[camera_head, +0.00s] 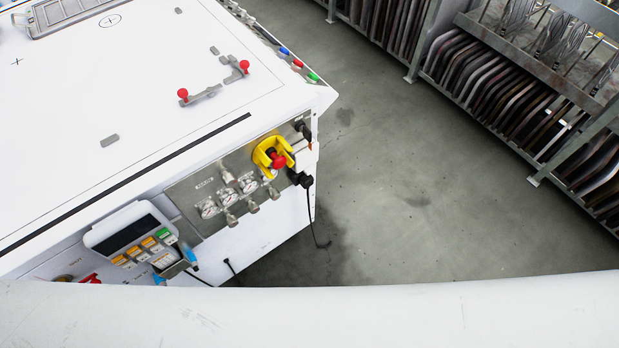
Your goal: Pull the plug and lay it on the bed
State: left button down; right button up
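The bed is the white top (150,85) of the machine at the left. On the machine's grey control panel (185,192), a black plug (302,179) sits at the right end, beside a red button in a yellow surround (272,155). A black cable (312,222) hangs from the plug toward the floor. Another black connector (302,129) is higher at the panel's corner; I cannot tell which one the task means. Neither of my grippers is in view.
Red-knobbed clamps (208,93) and small grey blocks (109,140) are on the bed. A framed grey tray (70,14) lies at its far left. A display unit (128,230) hangs on the front. Racks of panels (500,95) stand at right; the floor (400,170) between is clear.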

aim_at(306, 181)
jog(key=l+u, duration=0.1)
jog(key=u, duration=0.35)
jog(key=l+u, duration=0.15)
jog(key=u, duration=0.3)
jog(key=l+u, duration=0.3)
jog(key=l, duration=0.3)
jog(key=k+l+u, duration=0.1)
jog(key=l+u, duration=0.2)
jog(key=l, duration=0.25)
jog(key=k+l+u, duration=0.15)
jog(key=l+u, duration=0.15)
jog(key=l, duration=0.3)
jog(key=k+l, duration=0.1)
jog(key=l, duration=0.25)
jog(key=k+l, duration=0.1)
jog(key=l, duration=0.2)
jog(key=k+l, duration=0.1)
jog(key=l, duration=0.25)
jog(key=k+l, duration=0.1)
jog(key=l, duration=0.25)
jog(key=u, duration=0.05)
